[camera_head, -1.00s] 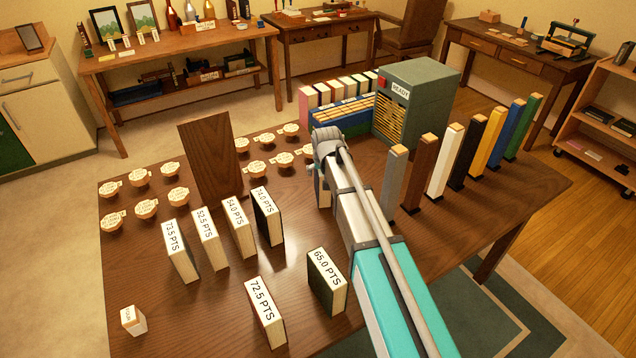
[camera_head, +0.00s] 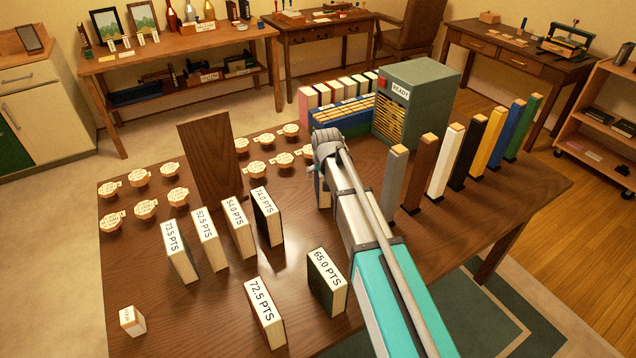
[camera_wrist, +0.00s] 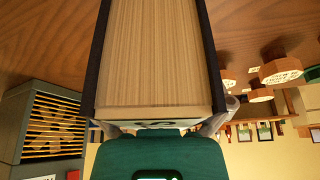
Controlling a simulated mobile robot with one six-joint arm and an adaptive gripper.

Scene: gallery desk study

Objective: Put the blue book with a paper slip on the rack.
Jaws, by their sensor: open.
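In the wrist view a thick book (camera_wrist: 160,55) with dark covers fills the middle, its page edges facing me and part of a printed label showing at its end. My gripper (camera_wrist: 162,127) is open, with a fingertip on either side of the book's labelled end. I cannot tell whether the covers are blue, and no paper slip shows. Coloured books (camera_head: 312,96) stand in a row behind a slatted blue-sided rack (camera_head: 352,122), beside a grey-green cabinet (camera_head: 425,85) marked READY.
Several labelled books, such as 74.0 PTS (camera_head: 266,217) and 65.0 PTS (camera_head: 327,281), stand on the dark table (camera_head: 215,325). A wooden panel (camera_head: 210,158) and small round tokens (camera_head: 178,196) are at left. Tall coloured blocks (camera_head: 440,162) line the right.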

